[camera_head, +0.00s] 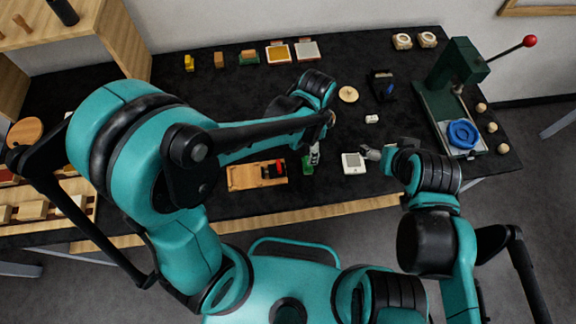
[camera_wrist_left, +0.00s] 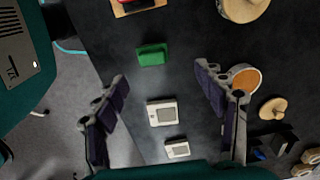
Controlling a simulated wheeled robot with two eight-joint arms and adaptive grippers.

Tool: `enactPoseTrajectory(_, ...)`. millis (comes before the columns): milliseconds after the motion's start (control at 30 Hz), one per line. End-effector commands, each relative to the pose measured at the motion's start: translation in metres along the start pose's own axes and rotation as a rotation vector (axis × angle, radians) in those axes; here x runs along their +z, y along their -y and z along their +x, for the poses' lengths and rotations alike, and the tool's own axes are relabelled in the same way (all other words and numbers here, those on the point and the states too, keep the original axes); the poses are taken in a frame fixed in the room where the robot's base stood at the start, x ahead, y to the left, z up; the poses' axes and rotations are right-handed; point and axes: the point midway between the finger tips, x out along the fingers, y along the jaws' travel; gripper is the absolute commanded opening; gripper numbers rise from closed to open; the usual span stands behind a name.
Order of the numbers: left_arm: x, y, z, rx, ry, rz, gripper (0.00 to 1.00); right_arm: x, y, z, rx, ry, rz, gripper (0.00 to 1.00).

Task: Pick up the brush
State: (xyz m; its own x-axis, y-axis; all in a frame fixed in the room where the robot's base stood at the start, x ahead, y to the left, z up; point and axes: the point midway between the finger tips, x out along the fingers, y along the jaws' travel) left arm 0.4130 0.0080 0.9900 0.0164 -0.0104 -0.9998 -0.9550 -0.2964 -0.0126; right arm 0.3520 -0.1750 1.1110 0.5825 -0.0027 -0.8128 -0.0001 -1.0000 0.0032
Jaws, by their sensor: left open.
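I cannot pick out the brush for certain in either view. A round thing with an orange-brown face and pale rim (camera_wrist_left: 245,80) shows beside one finger in the left wrist view; I cannot tell whether it is the brush. My left gripper (camera_head: 315,150) is over the middle of the black table in the head view, partly hidden by its own arm. In the left wrist view its fingers (camera_wrist_left: 165,110) are wide apart with nothing held between them. My right gripper (camera_head: 374,153) is just right of a white device (camera_head: 354,163); its fingers are too small to read.
A green block (camera_head: 307,165) and a wooden board (camera_head: 245,176) with a red and black thing lie near the front edge. A wooden disc (camera_head: 348,94) lies further back. A green press (camera_head: 450,95) with a red-knobbed lever stands at the right.

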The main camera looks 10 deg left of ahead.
Motion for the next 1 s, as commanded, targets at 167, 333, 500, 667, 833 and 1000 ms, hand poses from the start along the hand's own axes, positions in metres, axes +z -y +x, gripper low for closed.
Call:
enactPoseTrajectory(167,-0.005,-0.002,0.015,0.015,0.012,0.041,0.71,0.001,0.000,0.002,0.000,0.000,0.000,0.81)
enactPoseTrajectory(333,-0.004,-0.004,0.036,0.014,0.012,0.039,0.71,0.005,0.000,0.007,0.000,0.000,0.000,0.81)
enactPoseTrajectory(500,-0.002,-0.010,0.061,0.013,0.011,0.038,0.71,0.011,0.000,0.016,0.000,0.000,0.000,0.81)
enactPoseTrajectory(667,-0.001,-0.011,0.080,0.013,0.011,0.037,0.71,0.015,0.000,0.021,0.000,0.000,0.000,0.81)
enactPoseTrajectory(833,0.000,-0.011,0.083,0.013,0.011,0.037,0.71,0.015,0.000,0.021,0.000,0.000,0.000,0.81)
enactPoseTrajectory(1000,0.000,-0.011,0.083,0.013,0.011,0.036,0.57,0.015,0.000,0.021,0.000,0.000,0.000,0.81)
